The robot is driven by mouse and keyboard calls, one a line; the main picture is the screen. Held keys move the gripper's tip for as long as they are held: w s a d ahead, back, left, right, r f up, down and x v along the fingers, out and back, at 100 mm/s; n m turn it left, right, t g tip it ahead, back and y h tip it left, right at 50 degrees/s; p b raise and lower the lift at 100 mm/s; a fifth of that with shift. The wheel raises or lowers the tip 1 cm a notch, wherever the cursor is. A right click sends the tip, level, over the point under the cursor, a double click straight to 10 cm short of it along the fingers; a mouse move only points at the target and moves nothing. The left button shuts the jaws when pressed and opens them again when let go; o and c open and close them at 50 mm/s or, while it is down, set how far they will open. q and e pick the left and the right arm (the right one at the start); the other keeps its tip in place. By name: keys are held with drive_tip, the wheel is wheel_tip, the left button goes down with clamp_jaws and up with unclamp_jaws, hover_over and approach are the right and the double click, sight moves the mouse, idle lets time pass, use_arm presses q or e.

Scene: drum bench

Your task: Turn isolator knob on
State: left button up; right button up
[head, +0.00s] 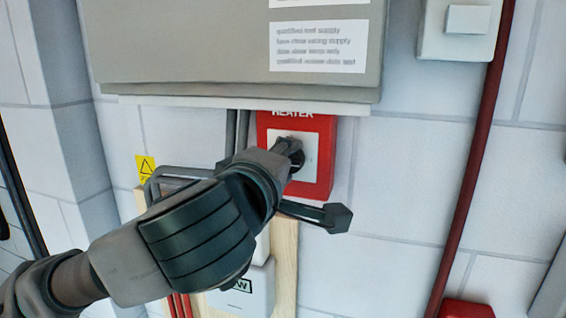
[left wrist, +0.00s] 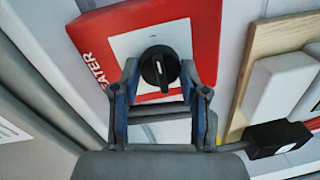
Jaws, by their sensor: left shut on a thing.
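The isolator is a red box marked HEATER (head: 325,170) with a pale square plate, fixed to the wall below a grey cabinet. It also shows in the left wrist view (left wrist: 90,35). Its round black knob (left wrist: 160,66) has a white line, which runs close to upright in the left wrist view. My left gripper (left wrist: 161,80) has a finger on each side of the knob and is shut on it. In the head view my left gripper (head: 290,155) hides most of the knob. My right gripper is not in view.
The grey cabinet (head: 180,45) overhangs the isolator closely. A wooden board (head: 285,260) with a white box (head: 255,290) is below left. A dark red pipe (head: 478,150) runs down at the right. Bare wall lies between the isolator and pipe.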

use_arm(q)
drive_tip(key=shift+d+f, duration=0.1)
drive_tip(key=shift+f, duration=0.05)
drive_tip(key=o, duration=1.1)
drive_tip(key=shift+o, duration=0.2)
drive_tip(key=shift+w+d, duration=0.1)
drive_tip(key=v, duration=1.2)
drive_tip(key=shift+w, duration=0.15)
